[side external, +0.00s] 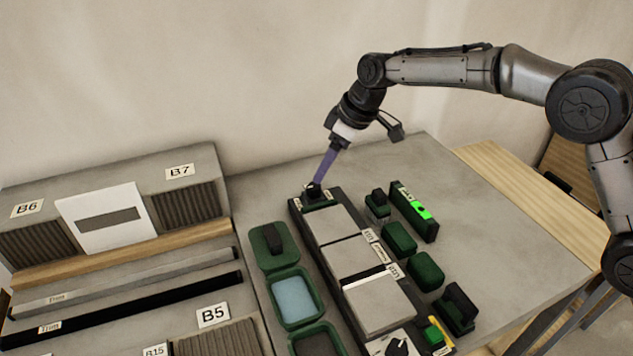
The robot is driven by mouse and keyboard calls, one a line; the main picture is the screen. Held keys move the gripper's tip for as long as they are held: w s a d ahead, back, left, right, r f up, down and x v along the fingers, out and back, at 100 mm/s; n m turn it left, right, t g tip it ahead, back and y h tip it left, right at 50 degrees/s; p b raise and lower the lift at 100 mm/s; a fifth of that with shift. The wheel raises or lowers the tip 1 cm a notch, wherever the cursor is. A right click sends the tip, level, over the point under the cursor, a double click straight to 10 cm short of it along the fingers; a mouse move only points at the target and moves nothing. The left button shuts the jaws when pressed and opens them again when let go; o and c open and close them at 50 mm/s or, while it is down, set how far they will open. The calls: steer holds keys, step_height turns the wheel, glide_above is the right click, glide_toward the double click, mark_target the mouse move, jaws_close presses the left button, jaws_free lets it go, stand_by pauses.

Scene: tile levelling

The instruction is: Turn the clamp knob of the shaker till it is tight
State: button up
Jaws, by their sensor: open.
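A long dark green frame (296,208) holds a row of pale grey tiles (358,258) and stands on the grey bench. A small dark knob (312,188) sits at its far end; it looks like the clamp knob, but it is small and partly covered. My gripper (316,180) reaches down to this knob with long purple fingers, tilted down to the left. The fingers are open; whether they touch the knob cannot be told. A second black knob (397,347) sits on a white plate at the near end, cut by the picture's bottom edge.
Left of the frame are green trays, one with pale blue contents (293,300). Right of it stand green blocks (399,238) and a level with a bright green window (415,205). A grey rack (120,210) with labels fills the left. The bench's back right is clear.

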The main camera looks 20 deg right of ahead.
mark_target(314, 186)
steer(key=x, duration=0.6)
steer(key=shift+w+a+f, duration=0.1)
steer(key=shift+f, duration=0.1)
jaws_close()
